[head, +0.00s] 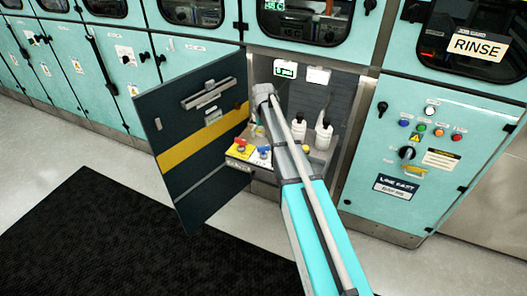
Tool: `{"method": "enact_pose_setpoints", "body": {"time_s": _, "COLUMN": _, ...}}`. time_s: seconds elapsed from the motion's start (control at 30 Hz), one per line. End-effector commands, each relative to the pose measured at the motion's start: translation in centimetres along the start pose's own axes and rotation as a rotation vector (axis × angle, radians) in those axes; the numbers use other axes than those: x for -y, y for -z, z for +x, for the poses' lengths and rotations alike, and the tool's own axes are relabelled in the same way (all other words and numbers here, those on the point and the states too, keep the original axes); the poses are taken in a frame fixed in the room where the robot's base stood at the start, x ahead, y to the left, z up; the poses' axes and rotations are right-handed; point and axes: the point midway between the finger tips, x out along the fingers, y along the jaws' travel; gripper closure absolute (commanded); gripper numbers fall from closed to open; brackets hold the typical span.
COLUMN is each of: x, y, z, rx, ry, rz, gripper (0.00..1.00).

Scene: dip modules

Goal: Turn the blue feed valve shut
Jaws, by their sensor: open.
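The blue feed valve (264,152) is a small blue handle on a light shelf inside an open cabinet bay. It sits just right of a red-handled valve (240,145) on a yellow plate. My arm reaches into the bay from the lower right, passing just right of the blue valve. Its grey far joint is above the valves. My gripper cannot be made out; the arm and the clutter by the valves hide that area. The blue handle is too small to tell its exact angle.
A dark cabinet door (205,140) with a yellow stripe stands open at left. White bottles (323,135) and a yellow-handled item (305,149) stand right of my arm. A control panel (428,150) is at right. A black mat (110,240) covers open floor.

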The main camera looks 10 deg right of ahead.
Motion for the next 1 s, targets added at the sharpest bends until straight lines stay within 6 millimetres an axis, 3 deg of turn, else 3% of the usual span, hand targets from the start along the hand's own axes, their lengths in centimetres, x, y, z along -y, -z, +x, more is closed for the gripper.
{"method": "enact_pose_setpoints", "body": {"time_s": 0.7, "x": 0.0, "y": 0.0, "z": 5.7, "rx": 0.000, "ry": 0.000, "rz": 0.000, "gripper": 0.00}}
{"method": "enact_pose_setpoints", "body": {"time_s": 1.0, "x": 0.0, "y": 0.0, "z": 7.1, "rx": 0.000, "ry": 0.000, "rz": 0.000, "gripper": 0.00}}
